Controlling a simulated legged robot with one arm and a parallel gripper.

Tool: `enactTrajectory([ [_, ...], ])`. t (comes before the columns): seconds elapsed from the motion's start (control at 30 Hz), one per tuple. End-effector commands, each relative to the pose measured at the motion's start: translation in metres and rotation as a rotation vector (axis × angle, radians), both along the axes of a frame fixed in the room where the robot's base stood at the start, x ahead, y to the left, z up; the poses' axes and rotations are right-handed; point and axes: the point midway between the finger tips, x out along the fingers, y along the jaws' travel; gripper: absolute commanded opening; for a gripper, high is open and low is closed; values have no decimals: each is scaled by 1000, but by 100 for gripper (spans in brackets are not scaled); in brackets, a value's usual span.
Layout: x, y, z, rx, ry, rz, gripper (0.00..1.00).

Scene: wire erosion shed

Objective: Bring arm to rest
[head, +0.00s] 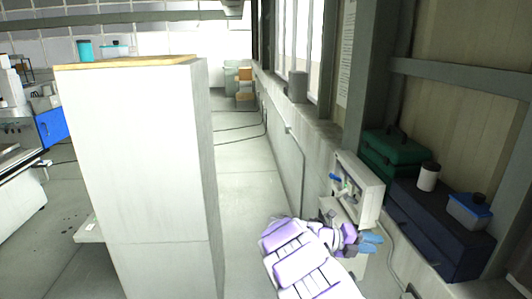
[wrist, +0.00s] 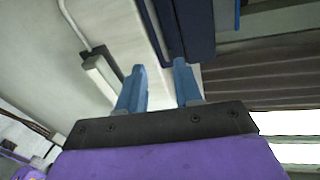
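My arm, purple and white, reaches out from the bottom of the head view. My gripper (head: 371,242) is at its end, right of the arm, just below an open light-grey wall box (head: 358,186) with a blue handle. In the wrist view my gripper (wrist: 160,68) shows two blue fingers standing apart with a clear gap and nothing held between them. In the head view the fingers are small and partly overlap. I cannot tell whether the gripper touches the box or the wall.
A tall pale cabinet (head: 145,160) with a wooden top stands at left. At right are a green toolbox (head: 394,152), a dark blue case (head: 440,228), a white jar (head: 429,178) and a blue-lidded tub (head: 470,210). An open floor aisle (head: 245,180) runs between cabinet and wall.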

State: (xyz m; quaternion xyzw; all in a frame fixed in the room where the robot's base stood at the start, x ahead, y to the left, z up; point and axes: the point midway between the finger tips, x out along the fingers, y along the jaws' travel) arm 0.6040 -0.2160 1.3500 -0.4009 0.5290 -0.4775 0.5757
Motion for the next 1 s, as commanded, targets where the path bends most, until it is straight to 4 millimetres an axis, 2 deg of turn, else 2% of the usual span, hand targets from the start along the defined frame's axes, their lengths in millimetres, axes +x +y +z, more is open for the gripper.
enactTrajectory([
  [0.23, -83, -15, 8, 81, -446, -284, 35],
  [0.47, -162, -6, -3, 153, -876, -593, 35],
  [0.6, -208, 10, -20, 186, -1113, -804, 35],
  [0.77, -257, 37, -44, 210, -1359, -1063, 35],
  [1.0, -323, 92, -90, 197, -1638, -1489, 35],
])
